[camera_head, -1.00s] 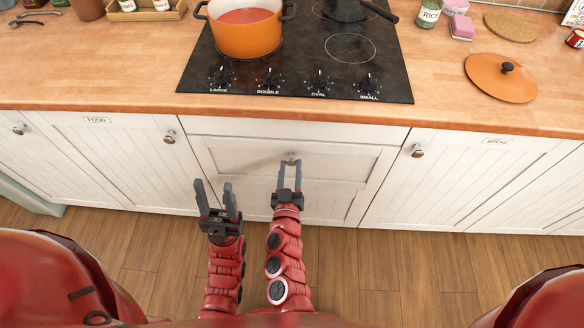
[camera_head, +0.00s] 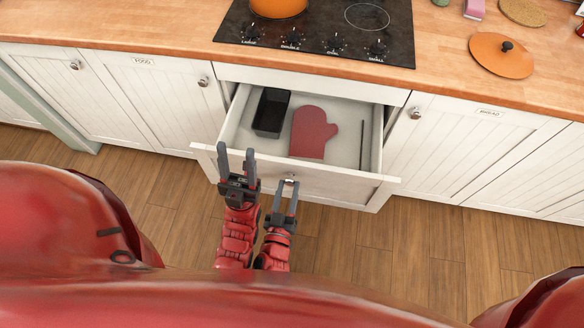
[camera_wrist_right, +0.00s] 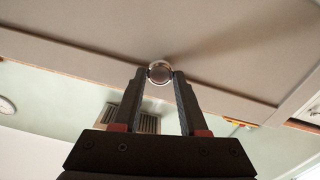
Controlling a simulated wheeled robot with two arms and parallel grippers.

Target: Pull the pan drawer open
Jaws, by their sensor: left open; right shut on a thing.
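The pan drawer (camera_head: 345,186) stands pulled out below the hob. Inside it lie a black tin (camera_head: 270,112), a red oven mitt (camera_head: 312,133) and a thin dark rod-like item (camera_head: 363,145). My right gripper (camera_head: 285,198) is at the drawer front and shut on its round metal knob (camera_head: 289,179). The right wrist view shows the knob (camera_wrist_right: 160,73) between the two fingertips. My left gripper (camera_head: 236,160) is open and empty, just left of the right one, above the drawer's front edge.
The black hob (camera_head: 320,30) with an orange pot (camera_head: 278,6) is on the wooden counter above. An orange lid (camera_head: 500,56) lies to its right. Closed cupboards (camera_head: 160,100) flank the drawer on both sides. The wooden floor (camera_head: 430,250) in front is clear.

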